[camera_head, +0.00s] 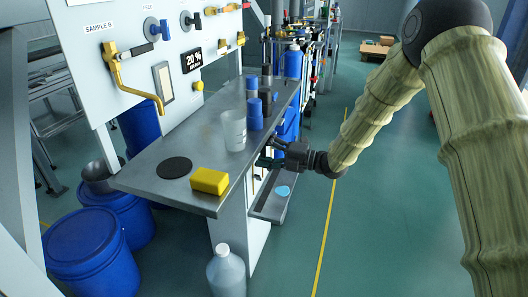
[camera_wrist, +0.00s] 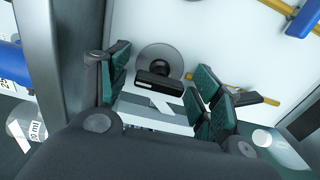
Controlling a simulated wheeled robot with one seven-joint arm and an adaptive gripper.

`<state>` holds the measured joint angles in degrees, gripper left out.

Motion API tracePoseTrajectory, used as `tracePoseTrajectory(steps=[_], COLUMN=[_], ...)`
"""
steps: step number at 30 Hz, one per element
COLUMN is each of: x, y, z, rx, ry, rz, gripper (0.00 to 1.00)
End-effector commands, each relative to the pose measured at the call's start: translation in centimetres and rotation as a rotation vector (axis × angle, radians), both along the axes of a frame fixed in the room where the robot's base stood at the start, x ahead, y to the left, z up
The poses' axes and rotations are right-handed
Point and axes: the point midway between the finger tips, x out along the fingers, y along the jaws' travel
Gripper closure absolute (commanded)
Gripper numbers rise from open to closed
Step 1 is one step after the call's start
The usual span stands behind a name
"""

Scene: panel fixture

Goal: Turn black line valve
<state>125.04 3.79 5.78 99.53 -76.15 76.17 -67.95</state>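In the wrist view, a black bar handle (camera_wrist: 158,83) stands in front of a round grey plate (camera_wrist: 160,58) on a white panel. My gripper (camera_wrist: 162,78) is open, with its green-padded fingers on either side of the handle; a gap shows on the right, and I cannot tell whether the left finger touches. In the head view, my gripper (camera_head: 268,152) is at the right edge of the grey shelf, its fingertips partly hidden against the structure below it. The handle it faces cannot be made out there. A separate dark valve (camera_head: 188,20) is on the upper panel.
The shelf (camera_head: 150,180) holds a yellow block (camera_head: 209,181), a translucent beaker (camera_head: 234,130) and blue-capped containers. Yellow pipework (camera_wrist: 255,98) and a blue handle (camera_wrist: 305,18) lie right of the gripper in the wrist view.

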Motion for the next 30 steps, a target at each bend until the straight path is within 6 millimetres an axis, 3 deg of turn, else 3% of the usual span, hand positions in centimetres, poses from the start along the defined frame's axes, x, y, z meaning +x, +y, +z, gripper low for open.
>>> tracePoseTrajectory(steps=[10, 21, 30], x=[-0.4, -2.3, -3.5], y=[-1.2, -7.4, -10.9], z=[0.0, 0.0, 0.0], rx=[0.0, 0.0, 0.0], ry=[0.001, 0.0, 0.0], rz=[-0.001, -0.003, -0.001], gripper=[0.36, 0.36, 0.36])
